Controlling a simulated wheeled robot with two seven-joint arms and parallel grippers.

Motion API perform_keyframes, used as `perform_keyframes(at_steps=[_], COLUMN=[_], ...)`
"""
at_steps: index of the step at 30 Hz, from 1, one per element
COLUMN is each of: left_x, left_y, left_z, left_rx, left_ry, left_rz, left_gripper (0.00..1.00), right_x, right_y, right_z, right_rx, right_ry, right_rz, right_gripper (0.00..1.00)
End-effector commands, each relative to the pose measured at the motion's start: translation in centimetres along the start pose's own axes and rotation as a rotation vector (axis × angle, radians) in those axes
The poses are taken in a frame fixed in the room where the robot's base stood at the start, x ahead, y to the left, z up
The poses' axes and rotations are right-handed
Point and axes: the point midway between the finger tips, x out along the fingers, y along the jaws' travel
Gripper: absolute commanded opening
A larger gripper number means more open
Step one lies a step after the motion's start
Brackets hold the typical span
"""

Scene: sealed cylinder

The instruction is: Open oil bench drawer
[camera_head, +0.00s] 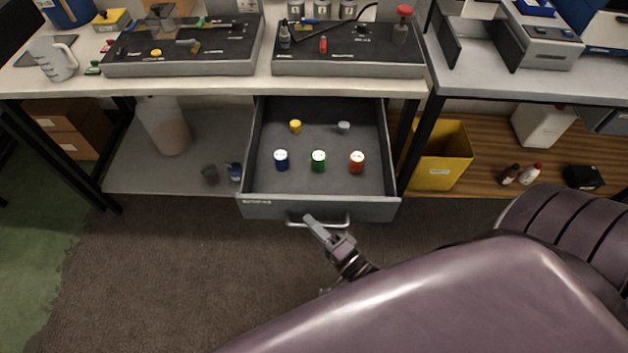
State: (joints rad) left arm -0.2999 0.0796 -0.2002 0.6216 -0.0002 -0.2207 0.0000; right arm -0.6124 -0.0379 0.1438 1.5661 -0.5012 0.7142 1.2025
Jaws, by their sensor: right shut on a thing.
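The oil bench drawer (320,207) is grey and stands pulled out from under the bench, its inside in full view. Inside it are a blue-sided can (281,161), a green-sided can (318,161) and an orange-red can (356,162) in a row, with a small yellow piece (295,127) and a small grey piece (343,127) behind them. A metal bar handle (336,221) is on the drawer front. My right gripper (316,226) is at the handle, shut on it; its fingers partly hide the bar. My left gripper is not in view.
The bench top (250,88) holds two dark trays of tools above the drawer. A yellow bin (440,160) stands right of the drawer on a wooden shelf with bottles. A lower shelf (130,178) is at left. The floor (150,270) before the drawer is clear at left.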

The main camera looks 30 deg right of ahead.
Motion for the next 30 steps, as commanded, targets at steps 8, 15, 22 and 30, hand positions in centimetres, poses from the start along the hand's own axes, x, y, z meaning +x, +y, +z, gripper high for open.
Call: perform_keyframes(at_steps=[8, 15, 22, 30], left_x=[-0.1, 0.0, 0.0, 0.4], left_y=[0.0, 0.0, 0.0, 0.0], left_z=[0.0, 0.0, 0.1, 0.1], left_rx=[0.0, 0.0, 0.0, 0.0], left_ry=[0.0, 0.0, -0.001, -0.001], left_rz=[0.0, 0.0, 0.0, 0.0], left_gripper=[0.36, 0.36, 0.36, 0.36], right_x=[-0.1, -0.1, -0.1, -2.0], right_y=[0.0, 0.0, 0.0, 0.2], right_z=[0.2, 0.2, 0.1, 0.1], right_rx=[0.001, 0.001, 0.0, 0.0], right_ry=[-0.001, -0.001, -0.001, 0.0], right_rz=[0.0, 0.0, 0.0, 0.004], right_gripper=[0.0, 0.26, 0.33, 0.33])
